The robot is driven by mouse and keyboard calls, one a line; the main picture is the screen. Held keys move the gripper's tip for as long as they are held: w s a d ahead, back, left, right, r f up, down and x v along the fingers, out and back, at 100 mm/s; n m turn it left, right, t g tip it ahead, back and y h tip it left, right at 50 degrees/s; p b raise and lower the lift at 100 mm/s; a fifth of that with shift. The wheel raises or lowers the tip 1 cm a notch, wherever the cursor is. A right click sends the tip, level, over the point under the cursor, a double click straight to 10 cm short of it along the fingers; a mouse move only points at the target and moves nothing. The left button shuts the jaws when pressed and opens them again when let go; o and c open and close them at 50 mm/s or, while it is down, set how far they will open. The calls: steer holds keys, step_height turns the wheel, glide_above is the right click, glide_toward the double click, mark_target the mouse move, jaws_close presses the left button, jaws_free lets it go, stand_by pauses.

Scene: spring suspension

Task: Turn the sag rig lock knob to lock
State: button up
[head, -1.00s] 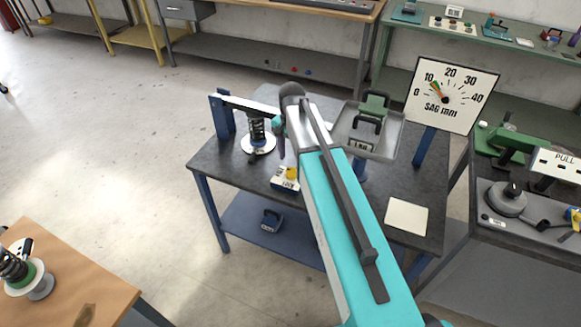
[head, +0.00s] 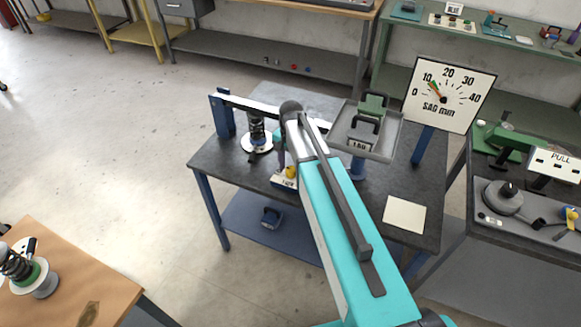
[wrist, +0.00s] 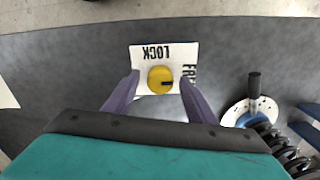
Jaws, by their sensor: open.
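The yellow lock knob (wrist: 159,79) sits on a white plate (wrist: 150,55) marked LOCK and, partly hidden, a word starting FR. A dark mark on the knob points right in the wrist view, toward the FR word. My gripper (wrist: 158,92) is open, with one finger on each side of the knob; I cannot tell whether they touch it. In the head view the knob (head: 291,171) shows beside my arm, and my gripper is mostly hidden. The sag rig's dial (head: 450,95) has its needle near 10.
A black spring on a white disc (head: 257,142) stands left of the knob in the head view. A grey tray (head: 392,140) with weights is to the right. A blank card (head: 404,214) lies on the dark table (head: 225,160).

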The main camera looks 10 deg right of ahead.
steer(key=shift+c, duration=0.4)
steer(key=c, duration=1)
steer(key=shift+o, duration=0.2)
steer(key=shift+n, duration=0.3)
steer(key=n+b, duration=0.2)
steer(key=n, duration=0.2)
steer(key=shift+f, duration=0.1)
steer(key=n+b, duration=0.1)
steer(key=n, duration=0.3)
steer(key=shift+n, duration=0.3)
steer(key=n+b, duration=0.1)
steer(key=n, duration=0.7)
steer(key=shift+n+b, duration=0.3)
steer(key=shift+b, duration=0.1)
